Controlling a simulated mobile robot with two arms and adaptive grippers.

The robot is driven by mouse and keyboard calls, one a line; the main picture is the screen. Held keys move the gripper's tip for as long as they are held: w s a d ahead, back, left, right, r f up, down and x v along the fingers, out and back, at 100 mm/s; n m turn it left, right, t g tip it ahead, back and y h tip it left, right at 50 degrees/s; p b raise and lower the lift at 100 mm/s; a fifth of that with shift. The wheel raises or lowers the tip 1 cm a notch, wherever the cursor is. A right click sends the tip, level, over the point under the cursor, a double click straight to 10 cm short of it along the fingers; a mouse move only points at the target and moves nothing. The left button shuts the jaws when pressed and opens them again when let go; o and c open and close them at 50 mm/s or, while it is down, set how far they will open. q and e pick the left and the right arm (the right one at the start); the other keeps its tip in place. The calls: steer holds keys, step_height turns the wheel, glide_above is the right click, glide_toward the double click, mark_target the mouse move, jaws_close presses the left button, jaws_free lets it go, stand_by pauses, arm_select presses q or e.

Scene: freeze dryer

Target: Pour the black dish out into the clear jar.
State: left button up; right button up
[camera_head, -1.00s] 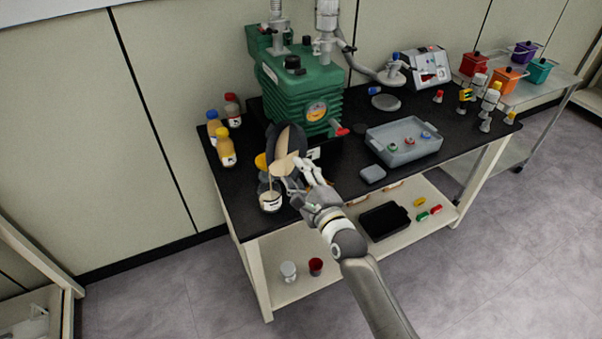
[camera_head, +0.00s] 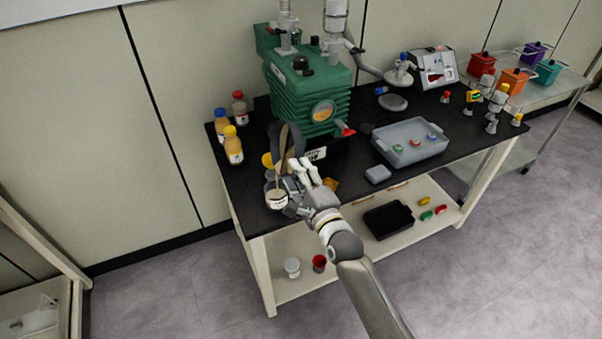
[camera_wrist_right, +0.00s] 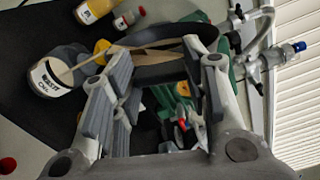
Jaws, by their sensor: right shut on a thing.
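My right gripper (camera_head: 300,172) is shut on the black dish (camera_head: 299,141) and holds it steeply tilted above the table's left front part. Tan contents lie inside the dish, and a thin tan stream falls from its lower edge into the clear jar (camera_head: 277,203). The jar stands upright near the table's front edge, has a white label and holds tan material. In the right wrist view the dish (camera_wrist_right: 203,27) is between the fingers (camera_wrist_right: 160,75), and the stream runs to the jar (camera_wrist_right: 45,88) at left. My left gripper is not in view.
A green pump (camera_head: 308,95) stands behind the dish. Several bottles (camera_head: 233,148) stand at the table's back left. A grey tray (camera_head: 410,156) and a small grey box (camera_head: 378,174) are to the right. A yellow-topped object, partly hidden, is behind the jar.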

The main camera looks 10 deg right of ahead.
steer(key=shift+s+a+r+n+p, duration=0.15)
steer(key=shift+a+n+p, duration=0.3)
steer(key=shift+n, duration=0.35)
stand_by(1.9)
steer(key=w+d+f+m+b, duration=0.2)
steer(key=d+f+m+b, duration=0.5)
steer(key=m, duration=0.9)
step_height(320, 180, up, 6)
steer(key=p, duration=0.6)
steer(key=shift+a+m, duration=0.3)
steer(key=shift+a, duration=0.1)
steer(key=shift+s, duration=0.1)
